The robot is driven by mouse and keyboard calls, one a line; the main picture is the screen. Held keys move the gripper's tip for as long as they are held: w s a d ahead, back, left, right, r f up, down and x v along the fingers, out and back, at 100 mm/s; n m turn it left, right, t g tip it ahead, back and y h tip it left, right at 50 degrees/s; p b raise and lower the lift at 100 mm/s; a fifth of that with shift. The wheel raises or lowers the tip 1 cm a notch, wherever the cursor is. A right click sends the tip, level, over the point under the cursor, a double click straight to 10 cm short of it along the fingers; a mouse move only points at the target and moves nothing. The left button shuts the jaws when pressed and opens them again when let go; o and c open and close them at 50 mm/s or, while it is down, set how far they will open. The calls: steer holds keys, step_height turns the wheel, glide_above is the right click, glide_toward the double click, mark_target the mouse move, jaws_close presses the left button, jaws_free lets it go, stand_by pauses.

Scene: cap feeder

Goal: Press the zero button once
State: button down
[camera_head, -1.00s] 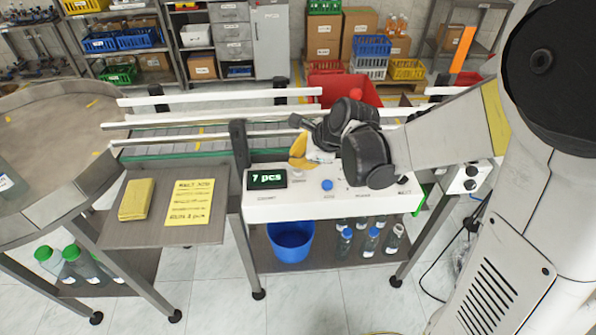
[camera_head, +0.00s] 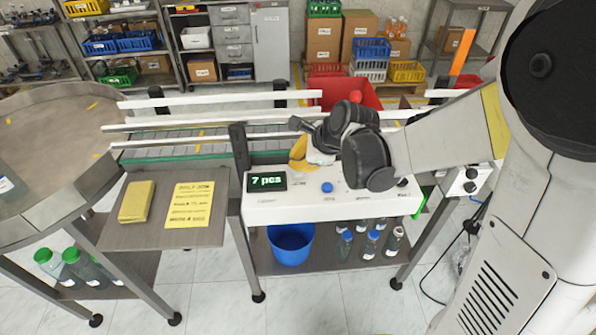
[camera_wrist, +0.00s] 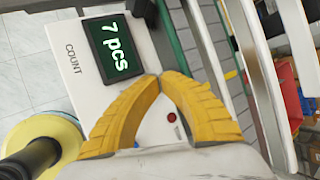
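The white control panel (camera_head: 300,207) carries a display (camera_head: 266,181) reading "7 pcs"; it also shows in the wrist view (camera_wrist: 114,48), beside the label "COUNT". A blue button (camera_head: 327,187) sits on the panel's top face. A red button (camera_wrist: 171,117) shows between my fingers in the wrist view. Their labels are too small or hidden, so I cannot tell which is zero. My gripper (camera_wrist: 160,76) has yellow fingers with their tips together and nothing visible between them. In the head view, it (camera_head: 298,160) hovers over or near the panel's back edge, right of the display; contact cannot be told.
A conveyor with white rails (camera_head: 220,95) runs behind the panel. A side table (camera_head: 150,232) at left holds a yellow block (camera_head: 137,201) and a yellow note (camera_head: 190,204). A blue bucket (camera_head: 291,245) and several bottles stand on the shelf below. A red bin (camera_head: 350,92) stands behind.

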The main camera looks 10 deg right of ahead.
steer(key=shift+f, duration=0.15)
steer(key=shift+f+b, duration=0.3)
steer(key=shift+b, duration=0.15)
steer(key=shift+f+b, duration=0.35)
steer(key=shift+f, duration=0.1)
stand_by(0.5)
steer(key=shift+r, duration=0.15)
steer(key=shift+r+p, duration=0.65)
steer(key=shift+r, duration=0.1)
step_height(320, 180, up, 5)
steer(key=p, duration=0.4)
stand_by(0.9)
